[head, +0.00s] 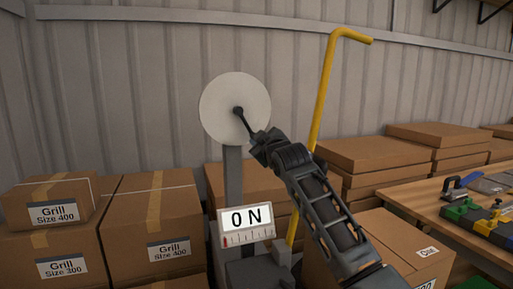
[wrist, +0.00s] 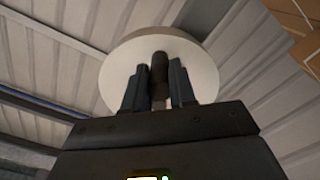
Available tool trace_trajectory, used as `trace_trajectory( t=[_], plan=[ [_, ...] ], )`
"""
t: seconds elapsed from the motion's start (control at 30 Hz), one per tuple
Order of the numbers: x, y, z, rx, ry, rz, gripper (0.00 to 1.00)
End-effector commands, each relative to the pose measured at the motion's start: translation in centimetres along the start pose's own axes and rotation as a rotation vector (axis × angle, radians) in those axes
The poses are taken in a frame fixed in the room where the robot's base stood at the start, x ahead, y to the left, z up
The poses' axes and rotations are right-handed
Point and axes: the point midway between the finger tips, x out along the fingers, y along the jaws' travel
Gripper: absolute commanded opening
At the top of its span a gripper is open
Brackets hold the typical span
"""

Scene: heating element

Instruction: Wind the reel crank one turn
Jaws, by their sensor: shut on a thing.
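The reel (head: 222,97) is a pale round disc on a grey post in front of the corrugated wall. Its dark crank (head: 245,120) runs from the disc's hub down and to the right, toward my gripper (head: 262,142). In the wrist view the disc (wrist: 200,60) lies behind my gripper (wrist: 159,82), and its two fingers stand on either side of the dark crank handle (wrist: 159,70). My gripper is shut on the handle. The crank's lower end is hidden by the gripper in the head view.
A display reading "0 N" (head: 246,224) is in front of the post. A yellow bent bar (head: 324,95) rises just right of the gripper. Cardboard boxes (head: 150,215) stand at left and behind. A workbench (head: 430,195) with tools is at right.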

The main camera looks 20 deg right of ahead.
Motion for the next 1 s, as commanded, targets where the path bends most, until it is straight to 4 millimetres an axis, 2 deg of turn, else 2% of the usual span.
trace_trajectory(
  t=[0.03,0.23,0.87,0.9,1.0],
  plan=[
    [0.0,0.7,0.0,-0.029,0.000,0.005,0.00],
    [0.0,1.4,0.1,-0.120,0.001,0.004,0.00],
    [0.0,1.9,0.1,-0.173,0.001,0.004,0.00],
    [0.0,1.9,0.0,-0.173,0.001,0.004,0.27],
    [0.0,1.9,0.1,-0.173,0.001,0.004,0.37]
  ],
)
